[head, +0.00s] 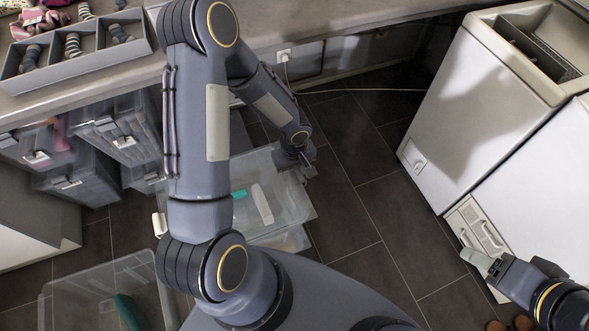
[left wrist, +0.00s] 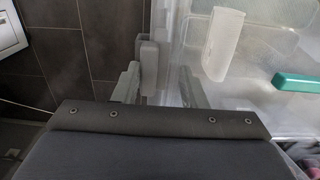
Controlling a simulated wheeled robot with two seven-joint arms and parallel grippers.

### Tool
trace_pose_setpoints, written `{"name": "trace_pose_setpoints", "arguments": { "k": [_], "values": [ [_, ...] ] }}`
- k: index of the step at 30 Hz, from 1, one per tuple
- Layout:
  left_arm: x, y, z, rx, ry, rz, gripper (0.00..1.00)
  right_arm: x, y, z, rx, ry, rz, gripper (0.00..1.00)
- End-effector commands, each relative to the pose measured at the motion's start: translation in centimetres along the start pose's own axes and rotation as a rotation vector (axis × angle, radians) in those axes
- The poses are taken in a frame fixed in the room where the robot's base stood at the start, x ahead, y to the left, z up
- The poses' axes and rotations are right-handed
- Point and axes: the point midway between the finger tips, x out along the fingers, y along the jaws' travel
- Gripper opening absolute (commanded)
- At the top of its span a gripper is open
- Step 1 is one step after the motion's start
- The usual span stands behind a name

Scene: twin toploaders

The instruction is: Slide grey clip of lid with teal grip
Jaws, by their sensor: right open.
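The clear lid with the teal grip (head: 239,193) lies on a see-through box in the middle of the head view. The teal grip also shows at the right of the left wrist view (left wrist: 297,83). The grey clip (left wrist: 149,56) sits at the lid's edge in the left wrist view. My left gripper (left wrist: 158,86) is open, with its fingers apart at the lid's edge and the clip between and just beyond them. In the head view my left gripper (head: 309,173) hides this clip. My right gripper (head: 481,262) is open and empty near the white machine.
A white bar (left wrist: 222,45) lies on the lid beside the teal grip. A pale clip (head: 159,224) is on the box's left side. Another clear box (head: 75,290) stands at lower left. White toploaders (head: 475,110) stand at right, with bare dark floor (head: 365,215) between.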

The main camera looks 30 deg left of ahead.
Motion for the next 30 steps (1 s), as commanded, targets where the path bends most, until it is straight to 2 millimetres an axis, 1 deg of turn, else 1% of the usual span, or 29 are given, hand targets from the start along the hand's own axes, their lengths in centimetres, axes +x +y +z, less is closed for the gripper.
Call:
{"name": "trace_pose_setpoints", "arguments": {
  "k": [4, 7, 11, 15, 18, 21, 24, 30],
  "values": [
    [0.1, 0.0, 0.1, 0.001, -0.002, -0.001, 0.38, 0.0, 0.0, 0.0, 0.000, 0.000, 0.000, 0.58],
    [-0.6, 0.0, 0.1, 0.000, -0.001, -0.001, 0.38, -0.1, -0.1, -0.1, 0.000, 0.000, 0.000, 0.58],
    [-2.6, 0.0, 0.0, 0.000, 0.002, 0.002, 0.38, -0.4, -0.2, -0.2, 0.000, 0.000, 0.000, 0.58],
    [-5.2, 0.1, -0.1, -0.001, 0.003, 0.003, 0.38, -0.8, -0.3, -0.4, 0.000, 0.000, 0.000, 0.58],
    [-6.6, 0.0, -0.1, -0.002, 0.003, 0.002, 0.38, -0.9, -0.4, -0.5, 0.000, 0.000, 0.000, 0.58],
    [-7.4, 0.0, 0.0, 0.000, 0.002, 0.001, 0.38, -1.0, -0.4, -0.5, 0.000, 0.000, 0.000, 0.58],
    [-7.8, 0.0, 0.0, -0.001, 0.000, 0.001, 0.38, -1.0, -0.5, -0.5, 0.000, 0.000, 0.000, 0.58],
    [-7.8, 0.0, 0.0, 0.000, 0.000, 0.000, 0.38, -1.0, -0.5, -0.5, 0.000, 0.000, 0.000, 0.58]
  ]
}}
